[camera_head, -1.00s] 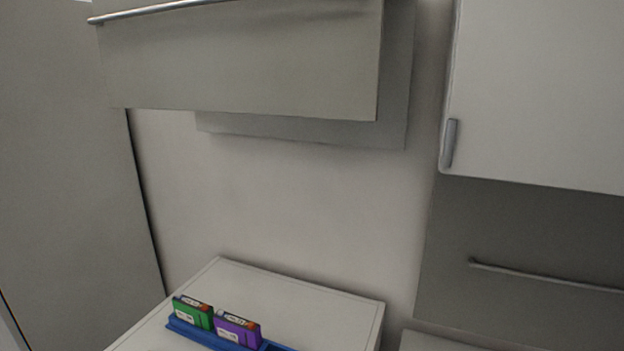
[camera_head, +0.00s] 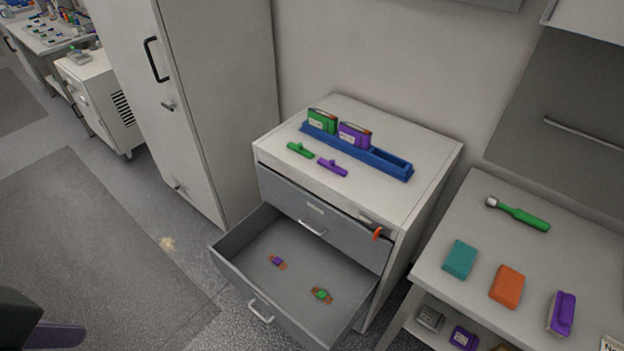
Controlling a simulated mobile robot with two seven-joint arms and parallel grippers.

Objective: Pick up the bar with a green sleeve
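A small copper-coloured bar with a green sleeve (camera_head: 321,295) around its middle lies flat in the open lower drawer (camera_head: 240,249) of the white cabinet, towards the right of the drawer floor. A similar bar with a purple sleeve (camera_head: 277,262) lies to its left and farther back, apart from it.
The cabinet top (camera_head: 425,150) holds a blue rack (camera_head: 375,160) with a green and a purple block, and two small handled pieces before it. The drawer above is nearly shut. A bench at right (camera_head: 455,215) holds a green-handled tool (camera_head: 518,213). A dark shape (camera_head: 25,320) fills the lower left corner.

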